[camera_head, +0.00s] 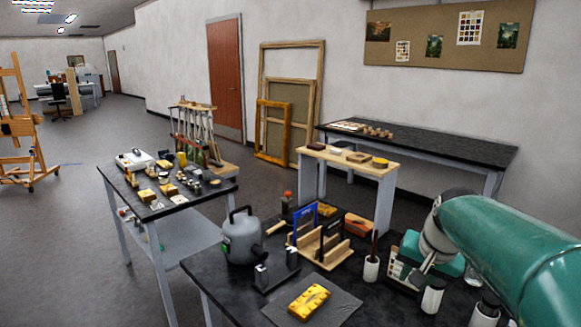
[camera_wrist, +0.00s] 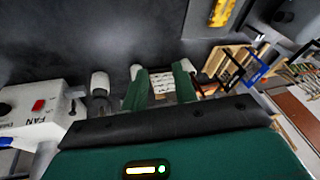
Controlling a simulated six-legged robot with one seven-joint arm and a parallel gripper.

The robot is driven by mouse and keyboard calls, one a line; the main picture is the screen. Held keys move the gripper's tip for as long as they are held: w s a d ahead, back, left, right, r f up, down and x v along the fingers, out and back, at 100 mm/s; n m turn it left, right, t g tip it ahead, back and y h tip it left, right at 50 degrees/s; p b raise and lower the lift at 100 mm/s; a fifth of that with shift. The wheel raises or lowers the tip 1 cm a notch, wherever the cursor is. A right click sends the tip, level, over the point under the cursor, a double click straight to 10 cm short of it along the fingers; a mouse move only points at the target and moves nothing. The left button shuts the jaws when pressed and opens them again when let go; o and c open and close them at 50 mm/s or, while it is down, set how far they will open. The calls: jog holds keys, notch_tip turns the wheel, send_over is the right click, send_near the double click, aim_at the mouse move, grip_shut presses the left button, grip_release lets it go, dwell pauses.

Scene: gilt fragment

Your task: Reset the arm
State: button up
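My gripper (camera_wrist: 162,78) shows in the wrist view as two green fingers with a clear gap between them. It is open, and nothing is held in the gap. A pale rack of small items shows beyond the fingers. In the head view my green arm reaches in from the right over the dark workbench (camera_head: 208,272); the fingers are hard to make out there. The yellow gilt fragment (camera_head: 309,302) lies on a dark grey mat (camera_head: 345,305) at the bench front, apart from my arm. It also shows at the top of the wrist view (camera_wrist: 222,12).
A grey kettle-like pot (camera_head: 242,238), a wooden rack (camera_head: 320,248) and a white brush jar (camera_head: 371,268) stand on the bench. A white box marked FAN (camera_wrist: 35,110) is close at left in the wrist view. A tool-covered side table (camera_head: 205,203) stands left; open floor lies beyond.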

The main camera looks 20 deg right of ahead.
jog(key=s+a+f+n, duration=0.1)
jog(key=s+a+n, duration=0.2)
jog(key=a, duration=0.5)
jog(key=s+a+f+n+t, duration=0.1)
jog(key=s+a+n, duration=0.1)
jog(key=a, duration=0.6)
jog(key=s+a+n+y, duration=0.1)
jog(key=s+a+n, duration=0.2)
jog(key=a, duration=0.6)
jog(key=shift+s+f+n, duration=0.3)
jog(key=shift+f+n, duration=0.1)
jog(key=shift+n, duration=0.3)
jog(key=shift+d, duration=0.2)
